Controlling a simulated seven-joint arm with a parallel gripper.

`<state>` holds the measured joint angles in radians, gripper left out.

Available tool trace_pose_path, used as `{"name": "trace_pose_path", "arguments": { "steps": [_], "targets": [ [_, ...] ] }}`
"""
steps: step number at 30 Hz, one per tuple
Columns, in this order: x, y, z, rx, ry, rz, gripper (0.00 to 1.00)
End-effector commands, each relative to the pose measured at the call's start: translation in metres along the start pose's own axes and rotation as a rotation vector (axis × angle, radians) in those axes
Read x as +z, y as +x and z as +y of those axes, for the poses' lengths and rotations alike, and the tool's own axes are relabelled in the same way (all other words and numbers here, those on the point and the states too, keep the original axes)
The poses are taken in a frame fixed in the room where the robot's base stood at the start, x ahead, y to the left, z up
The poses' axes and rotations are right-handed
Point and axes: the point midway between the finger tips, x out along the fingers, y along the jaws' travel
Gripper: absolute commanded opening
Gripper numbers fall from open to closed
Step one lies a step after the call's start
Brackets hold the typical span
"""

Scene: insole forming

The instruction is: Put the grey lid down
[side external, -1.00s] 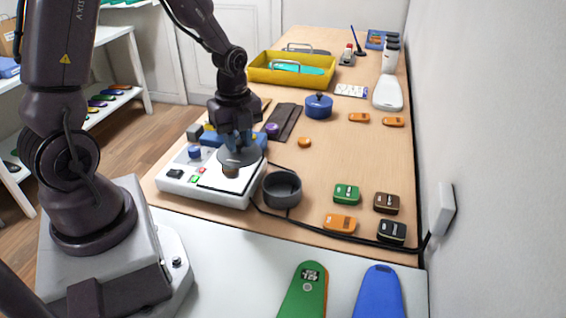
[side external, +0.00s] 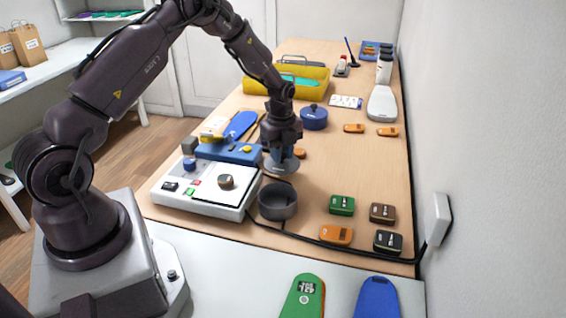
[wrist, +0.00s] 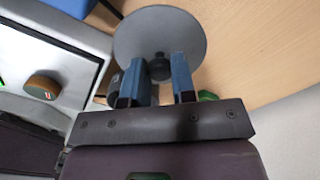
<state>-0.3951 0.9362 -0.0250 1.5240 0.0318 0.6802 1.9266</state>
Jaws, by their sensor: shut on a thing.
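The grey lid (side external: 282,167) is a round disc with a dark knob. My gripper (side external: 283,152) is shut on its knob and holds it just to the right of the white machine (side external: 205,190). In the wrist view my gripper (wrist: 168,85) has its two blue fingers on either side of the knob, with the grey lid (wrist: 150,28) spread out beyond them. The grey pot (side external: 278,203) stands open on the table, nearer the camera than the lid. I cannot tell whether the lid touches the table.
A round brown piece (side external: 226,181) lies on the white machine's plate, also seen in the wrist view (wrist: 42,87). A blue lidded pot (side external: 313,119) and an orange piece stand behind the gripper. Several coloured blocks (side external: 342,205) lie right. Bare table lies right of the lid.

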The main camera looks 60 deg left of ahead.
Motion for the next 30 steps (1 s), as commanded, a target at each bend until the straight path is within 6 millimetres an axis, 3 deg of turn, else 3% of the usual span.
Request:
{"name": "trace_pose_path", "arguments": {
  "steps": [9,21,22,24,25,30],
  "targets": [
    [0.002,0.036,-0.005,0.003,0.0,0.0,0.01],
    [0.002,0.041,-0.005,0.0,0.0,-0.001,0.01],
    [0.002,0.041,-0.005,0.0,0.0,-0.001,0.29],
    [0.002,0.04,-0.005,0.0,0.0,-0.001,0.45],
    [0.002,0.04,-0.005,0.0,0.0,-0.001,0.5],
    [0.002,0.04,-0.005,0.0,0.0,-0.001,0.5]
  ]
}}
